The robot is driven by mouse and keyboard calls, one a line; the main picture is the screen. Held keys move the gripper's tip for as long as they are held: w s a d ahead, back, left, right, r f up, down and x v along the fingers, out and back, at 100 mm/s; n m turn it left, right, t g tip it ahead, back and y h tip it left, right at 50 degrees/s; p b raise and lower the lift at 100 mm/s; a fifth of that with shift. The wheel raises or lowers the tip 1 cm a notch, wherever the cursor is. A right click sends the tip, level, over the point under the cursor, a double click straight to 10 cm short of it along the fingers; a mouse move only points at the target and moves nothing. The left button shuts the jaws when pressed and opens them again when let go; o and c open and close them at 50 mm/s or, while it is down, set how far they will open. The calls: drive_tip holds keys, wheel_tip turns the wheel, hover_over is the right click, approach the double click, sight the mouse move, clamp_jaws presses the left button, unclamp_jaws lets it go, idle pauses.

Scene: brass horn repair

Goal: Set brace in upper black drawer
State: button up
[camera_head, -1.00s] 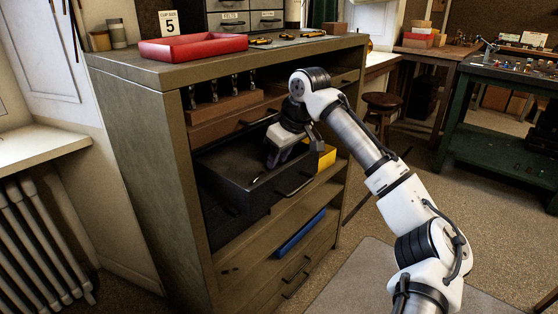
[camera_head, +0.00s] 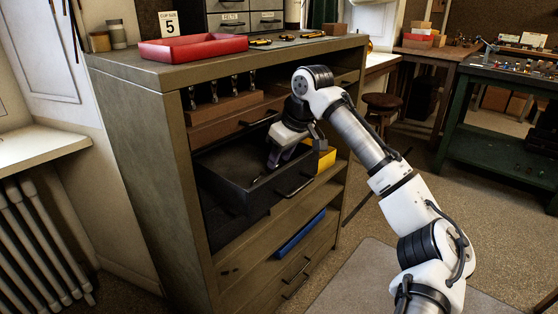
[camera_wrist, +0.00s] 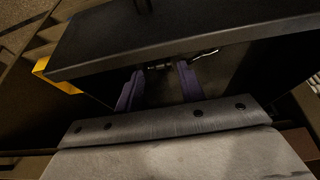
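The upper black drawer (camera_head: 232,192) is pulled out of the cabinet in the head view. Its dark wall (camera_wrist: 190,35) crosses the top of the wrist view. My gripper (camera_head: 275,160) reaches down into it from above. In the wrist view, its two purple fingers (camera_wrist: 161,72) stand apart. A small thin metallic piece, seemingly the brace (camera_wrist: 204,54), lies at the fingertips and stretches right beyond the right finger. It is dim there, and I cannot tell whether the piece touches the fingers. A tiny light item, perhaps the same piece, shows on the drawer floor in the head view.
A yellow bin (camera_head: 326,159) is close right of the drawer. A wooden rack with several upright metal parts (camera_head: 235,89) sits above it. A blue item (camera_head: 300,232) lies on a lower level. A red tray (camera_head: 193,48) stands on the cabinet top.

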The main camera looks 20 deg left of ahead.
drive_tip(key=v, duration=1)
drive_tip(key=shift+r+p, duration=0.15)
drive_tip(key=shift+p, duration=0.15)
drive_tip(key=shift+c, duration=0.3)
idle(0.3)
